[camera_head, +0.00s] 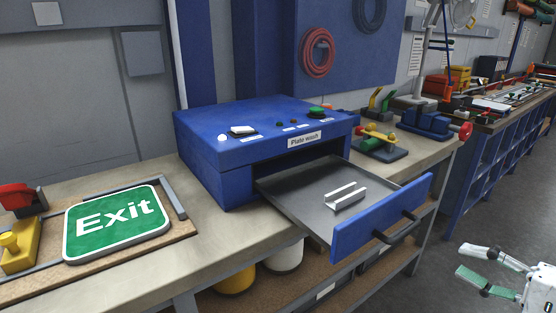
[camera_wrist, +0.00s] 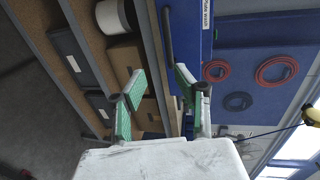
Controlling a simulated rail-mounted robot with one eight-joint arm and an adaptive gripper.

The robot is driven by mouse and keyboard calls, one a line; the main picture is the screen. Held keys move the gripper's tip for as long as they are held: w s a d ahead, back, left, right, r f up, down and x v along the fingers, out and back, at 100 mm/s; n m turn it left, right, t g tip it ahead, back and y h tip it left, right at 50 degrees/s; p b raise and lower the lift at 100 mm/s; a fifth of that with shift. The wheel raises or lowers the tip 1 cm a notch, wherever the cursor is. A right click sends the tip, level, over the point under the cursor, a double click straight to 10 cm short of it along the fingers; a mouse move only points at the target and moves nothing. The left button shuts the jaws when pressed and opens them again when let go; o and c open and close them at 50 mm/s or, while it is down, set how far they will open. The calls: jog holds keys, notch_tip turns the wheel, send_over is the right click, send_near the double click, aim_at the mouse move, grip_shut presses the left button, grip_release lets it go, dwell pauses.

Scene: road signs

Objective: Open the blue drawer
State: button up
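The blue drawer (camera_head: 384,218) slides from the blue box labelled "Plate wash" (camera_head: 262,138) and is pulled far out, with its grey inside showing. A dark bar handle (camera_head: 396,228) is on its front; it also shows in the wrist view (camera_wrist: 167,35). A small grey metal bracket (camera_head: 345,195) lies in the drawer. My gripper (camera_head: 468,262) is to the right of the drawer front, apart from the handle. Its two green-padded fingers are spread with nothing between them, as the wrist view (camera_wrist: 160,82) also shows.
A green Exit sign (camera_head: 116,224) lies on a board at the left of the workbench (camera_head: 214,246). A yellow-and-green fixture (camera_head: 379,139) stands right of the box. Shelves below the bench hold containers, including a white one (camera_head: 286,257). The floor to the right is clear.

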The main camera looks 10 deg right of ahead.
jog(key=shift+f+v, duration=0.2)
jog(key=shift+v, duration=0.75)
jog(key=shift+f+v, duration=0.2)
jog(key=shift+v, duration=0.75)
jog(key=w+a+f+n+g+h+b, duration=0.2)
jog(key=w+a+f+n+g+b, duration=0.15)
jog(key=w+a+f+n, duration=0.4)
jog(key=w+a+f+n+g+h+b, duration=0.2)
jog(key=w+a+f+n+g+b, duration=0.25)
jog(key=f+n, duration=0.55)
jog(key=s+a+r+m+h+p, duration=0.2)
jog(key=r+p, duration=0.4)
jog(key=r, duration=0.3)
jog(key=s+a+r+m+t+h+p, duration=0.1)
jog(key=s+a+r+m+p, duration=0.2)
jog(key=a+r+p, duration=0.3)
notch_tip(320, 180, up, 3)
jog(key=shift+s+r+t+h+p, duration=0.1)
jog(key=shift+s+t+h+p, duration=0.2)
jog(key=shift+s+h+p, duration=0.15)
